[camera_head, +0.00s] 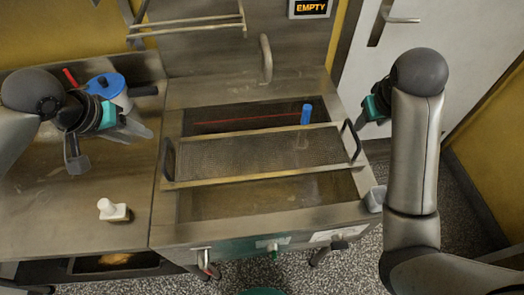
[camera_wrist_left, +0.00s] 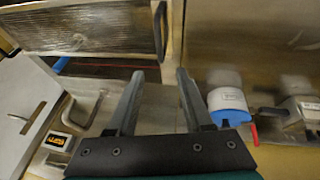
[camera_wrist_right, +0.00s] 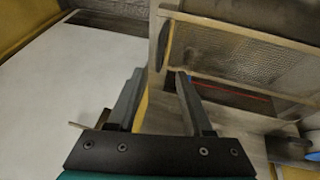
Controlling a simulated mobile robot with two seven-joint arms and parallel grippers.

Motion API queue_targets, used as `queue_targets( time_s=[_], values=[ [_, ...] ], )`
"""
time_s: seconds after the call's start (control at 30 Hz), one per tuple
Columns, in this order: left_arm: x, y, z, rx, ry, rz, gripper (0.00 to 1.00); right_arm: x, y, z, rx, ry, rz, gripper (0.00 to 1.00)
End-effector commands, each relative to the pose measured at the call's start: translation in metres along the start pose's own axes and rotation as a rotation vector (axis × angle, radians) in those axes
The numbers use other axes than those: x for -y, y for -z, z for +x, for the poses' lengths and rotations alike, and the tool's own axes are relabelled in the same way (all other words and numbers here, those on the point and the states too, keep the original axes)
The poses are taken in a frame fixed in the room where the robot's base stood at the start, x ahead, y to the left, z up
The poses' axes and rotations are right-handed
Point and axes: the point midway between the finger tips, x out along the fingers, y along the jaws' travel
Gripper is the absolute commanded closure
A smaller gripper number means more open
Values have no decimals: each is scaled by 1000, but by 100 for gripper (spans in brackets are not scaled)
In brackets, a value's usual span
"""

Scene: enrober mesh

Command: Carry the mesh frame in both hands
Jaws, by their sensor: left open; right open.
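The mesh frame (camera_head: 235,156), a long grey mesh panel with pale rails, lies across the open tank. It has a black left handle (camera_head: 168,160) and a black right handle (camera_head: 351,140). My left gripper (camera_head: 106,148) is open and empty, left of the left handle. In the left wrist view that handle (camera_wrist_left: 160,30) shows beyond the open fingers (camera_wrist_left: 160,72). My right gripper (camera_head: 361,119) is open, close to the right handle. In the right wrist view the mesh (camera_wrist_right: 240,55) and handle (camera_wrist_right: 165,45) lie beyond the open fingers (camera_wrist_right: 160,72). Neither gripper visibly touches the frame.
The tank (camera_head: 260,201) has a blue cylinder (camera_head: 306,114) and a red line behind the mesh. A blue-lidded pot (camera_head: 106,87) and a white stamp-like object (camera_head: 113,210) stand on the left counter. A tap (camera_head: 265,58) rises behind. A sign (camera_head: 310,8) reads EMPTY.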

Motion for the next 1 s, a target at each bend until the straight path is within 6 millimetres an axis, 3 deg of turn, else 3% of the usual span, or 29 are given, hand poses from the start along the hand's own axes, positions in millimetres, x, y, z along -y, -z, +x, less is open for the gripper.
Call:
queue_targets(
  time_s=[0.6, 1.0],
  values=[
    [-1, 0, 106, 2, -1, -1, 49, 1, -1, 106, 4, 1, 0, 49],
    [0, 0, 138, -1, 0, 1, 49, 0, 0, 138, 0, 0, 0, 49]
  ],
)
